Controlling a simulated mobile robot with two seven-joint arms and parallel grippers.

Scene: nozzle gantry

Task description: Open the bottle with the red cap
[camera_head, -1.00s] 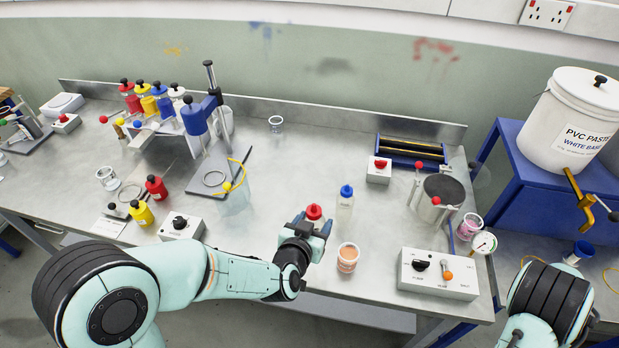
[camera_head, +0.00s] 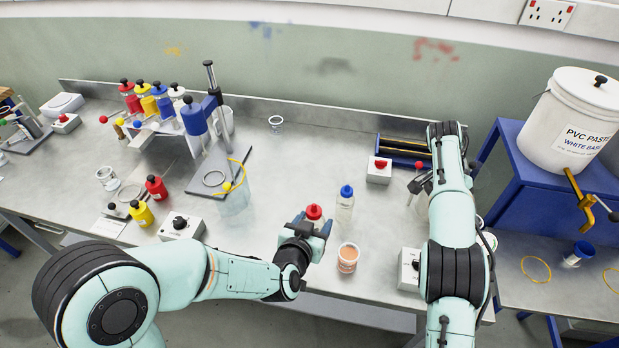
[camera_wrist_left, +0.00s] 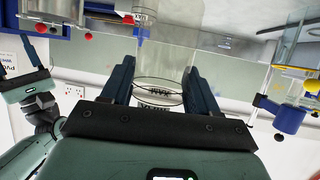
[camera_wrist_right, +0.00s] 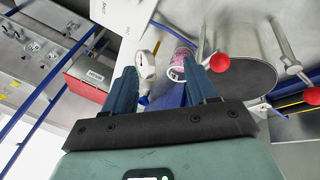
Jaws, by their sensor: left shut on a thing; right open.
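The red-capped bottle (camera_head: 314,212) is near the front edge of the bench, its lower part hidden by my gripper. My left gripper (camera_head: 318,227) is shut on it; in the left wrist view a clear bottle body (camera_wrist_left: 160,85) with dark lettering lies between the two fingers. The red cap is on top of the bottle. My right gripper (camera_head: 420,184) is small and partly hidden in the head view, over the right of the bench; in the right wrist view its fingers (camera_wrist_right: 165,92) are apart with nothing gripped between them.
A blue-capped bottle (camera_head: 345,203) stands just right of the red-capped one. An orange-filled cup (camera_head: 348,257) stands close in front. A white box with a red button (camera_head: 379,170) stands behind. My right arm covers the steel pot and much of the control box (camera_head: 408,268).

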